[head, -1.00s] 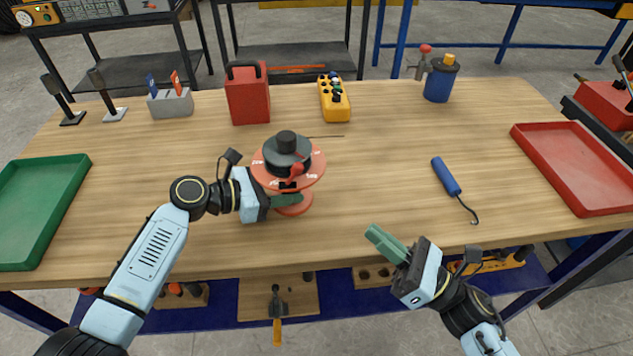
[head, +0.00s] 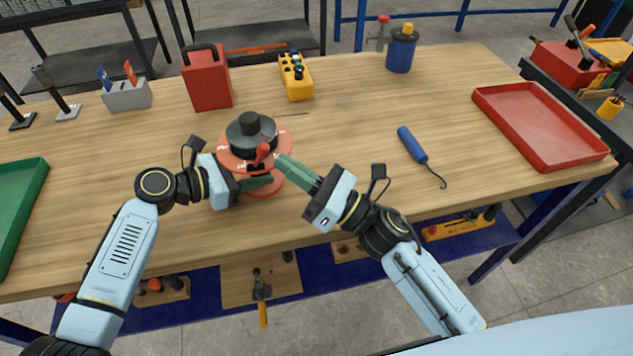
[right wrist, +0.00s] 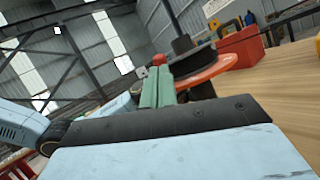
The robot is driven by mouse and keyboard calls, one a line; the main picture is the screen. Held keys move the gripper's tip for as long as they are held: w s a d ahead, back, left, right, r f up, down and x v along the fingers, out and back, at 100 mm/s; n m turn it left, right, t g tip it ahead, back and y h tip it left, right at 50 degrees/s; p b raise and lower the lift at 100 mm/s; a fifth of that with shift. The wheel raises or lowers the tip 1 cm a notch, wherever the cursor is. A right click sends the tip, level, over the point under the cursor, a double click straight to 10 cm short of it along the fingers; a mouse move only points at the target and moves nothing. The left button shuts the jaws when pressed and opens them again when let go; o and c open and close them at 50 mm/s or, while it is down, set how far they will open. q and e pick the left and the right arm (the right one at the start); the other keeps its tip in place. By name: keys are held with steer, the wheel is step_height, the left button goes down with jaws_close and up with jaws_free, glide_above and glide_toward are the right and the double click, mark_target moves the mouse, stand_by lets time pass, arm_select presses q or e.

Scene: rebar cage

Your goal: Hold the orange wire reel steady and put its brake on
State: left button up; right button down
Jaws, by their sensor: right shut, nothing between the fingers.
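The orange wire reel (head: 228,158) stands upright near the table's front left, with a black hub (head: 250,130) on top and a small red brake lever (head: 263,152) at its front. In the right wrist view its orange disc (right wrist: 218,66) is at the right of my fingers. My left gripper (head: 262,182) is at the reel's lower part, below the disc; its grip is partly hidden. My right gripper (head: 281,163) is shut and empty, its green fingertips close to the right of the lever. In the right wrist view, a red knob (right wrist: 158,60) shows just past the fingertips; contact is unclear.
A blue-handled hook (head: 412,144) and a red tray (head: 545,128) lie to the right. A green tray (head: 20,195) is at the left edge. The front middle tabletop is clear.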

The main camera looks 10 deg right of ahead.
steer(key=shift+x, duration=0.75)
steer(key=shift+a+r, duration=0.2)
steer(key=shift+r, duration=0.35)
steer(key=shift+a+r+n+g+h, duration=0.2)
steer(key=shift+a+r+n+g, duration=0.1)
steer(key=shift+a+r, duration=0.25)
steer(key=shift+a+r+n+g+h, duration=0.2)
steer(key=shift+a+r+n+g, duration=0.15)
steer(key=shift+a, duration=0.3)
steer(key=s+d+r, duration=0.5)
steer(key=s+d, duration=0.3)
steer(key=d, duration=0.1)
steer(key=shift+d+r, duration=0.25)
steer(key=shift+d, duration=0.15)
